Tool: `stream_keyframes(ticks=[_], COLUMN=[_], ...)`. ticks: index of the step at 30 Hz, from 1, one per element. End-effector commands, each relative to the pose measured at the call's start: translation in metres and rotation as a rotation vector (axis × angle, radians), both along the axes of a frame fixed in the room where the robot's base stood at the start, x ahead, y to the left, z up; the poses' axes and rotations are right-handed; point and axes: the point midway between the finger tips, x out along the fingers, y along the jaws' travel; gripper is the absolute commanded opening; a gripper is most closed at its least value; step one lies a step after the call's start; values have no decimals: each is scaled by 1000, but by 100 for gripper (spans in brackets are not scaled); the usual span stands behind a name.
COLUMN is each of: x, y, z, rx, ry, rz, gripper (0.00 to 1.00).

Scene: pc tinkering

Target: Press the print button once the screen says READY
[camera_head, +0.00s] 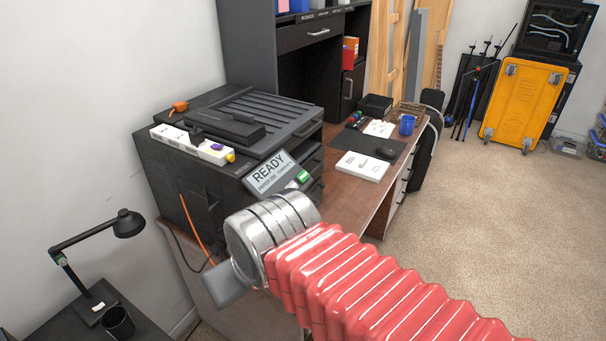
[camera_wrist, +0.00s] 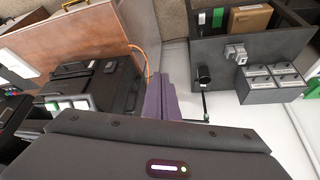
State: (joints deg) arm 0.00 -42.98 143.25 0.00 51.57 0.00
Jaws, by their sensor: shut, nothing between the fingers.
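A black printer (camera_head: 170,170) stands on the wooden desk. Its tilted grey screen (camera_head: 268,174) at the front reads READY in large letters, with smaller text below. A green button (camera_head: 302,177) sits at the panel's right edge. My gripper (camera_head: 226,288) is in front of and below the printer's left front, apart from the panel. Its metal wrist and my red arm come in from the lower right. In the wrist view my gripper's purplish fingers (camera_wrist: 166,98) are together with nothing between them.
A power strip (camera_head: 192,145) and an orange object (camera_head: 179,107) lie on the printer. An orange cable (camera_head: 190,220) hangs beside it. A desk lamp (camera_head: 128,224) stands at lower left. A white box (camera_head: 362,166) and mouse (camera_head: 386,153) lie on the desk.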

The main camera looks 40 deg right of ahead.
Motion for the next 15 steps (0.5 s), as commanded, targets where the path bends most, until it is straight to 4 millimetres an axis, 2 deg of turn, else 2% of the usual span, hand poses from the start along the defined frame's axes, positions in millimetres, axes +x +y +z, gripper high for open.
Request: stream_keyframes(ticks=[8,15], x=[1,9], y=[0,0], z=[-1,-9], rx=[24,201], ry=[11,84], rz=[-26,-206], gripper=[0,0])
